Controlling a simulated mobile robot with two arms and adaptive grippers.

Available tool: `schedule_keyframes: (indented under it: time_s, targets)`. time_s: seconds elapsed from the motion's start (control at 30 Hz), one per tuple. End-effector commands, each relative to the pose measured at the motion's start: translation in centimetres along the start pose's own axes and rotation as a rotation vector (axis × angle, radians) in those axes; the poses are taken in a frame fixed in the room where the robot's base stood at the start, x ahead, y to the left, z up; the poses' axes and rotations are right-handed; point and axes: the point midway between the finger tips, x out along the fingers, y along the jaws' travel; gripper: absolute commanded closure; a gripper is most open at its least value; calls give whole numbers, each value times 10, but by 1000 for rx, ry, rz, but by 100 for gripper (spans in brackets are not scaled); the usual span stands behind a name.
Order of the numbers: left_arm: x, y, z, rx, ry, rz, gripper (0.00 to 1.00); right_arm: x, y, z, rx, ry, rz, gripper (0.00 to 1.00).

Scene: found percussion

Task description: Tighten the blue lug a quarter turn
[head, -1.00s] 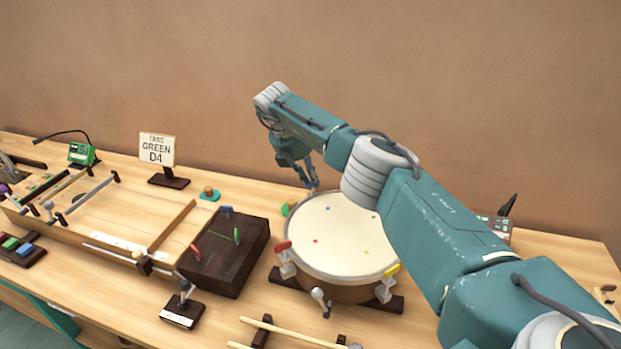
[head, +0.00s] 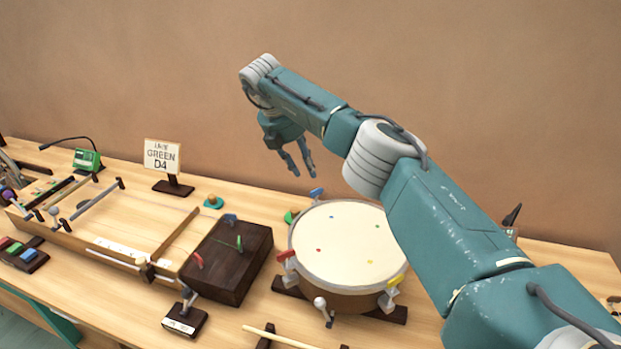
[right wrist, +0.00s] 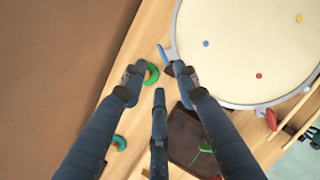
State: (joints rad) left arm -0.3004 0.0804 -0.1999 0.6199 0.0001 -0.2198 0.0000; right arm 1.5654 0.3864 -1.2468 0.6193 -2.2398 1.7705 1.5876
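The blue lug (head: 317,193) stands at the back left of the drum rim; its blue handle also shows in the right wrist view (right wrist: 164,54). The round cream drum (head: 345,245) rests on a dark stand. My right gripper (head: 304,170) hangs in the air above and slightly left of the blue lug, clear of it. Its fingers are spread with nothing between them. My left gripper is not in view.
Red (head: 287,254) and yellow (head: 396,280) lugs sit on the drum's near rim. A dark box (head: 230,270) with coloured pegs stands left. A drumstick (head: 275,336) lies in front.

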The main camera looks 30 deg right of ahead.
Motion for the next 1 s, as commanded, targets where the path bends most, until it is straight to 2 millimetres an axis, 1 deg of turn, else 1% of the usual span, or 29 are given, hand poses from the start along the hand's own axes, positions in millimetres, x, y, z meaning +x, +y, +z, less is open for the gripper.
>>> schedule_keyframes:
  time_s: [0.03,0.1,0.23,0.37,0.8,0.87,1.0]
  targets:
    - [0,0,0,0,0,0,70,-10,0,1,1,-1,2,70]
    - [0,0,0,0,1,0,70,-19,0,1,1,-1,1,70]
    - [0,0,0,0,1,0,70,-29,0,0,1,-1,0,70]
    - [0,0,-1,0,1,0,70,-32,0,0,1,0,-1,70]
    - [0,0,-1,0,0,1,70,-32,0,0,1,0,-1,70]
    - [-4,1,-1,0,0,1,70,-36,0,2,1,0,0,70]
    - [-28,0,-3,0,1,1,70,-58,0,11,1,0,0,70]
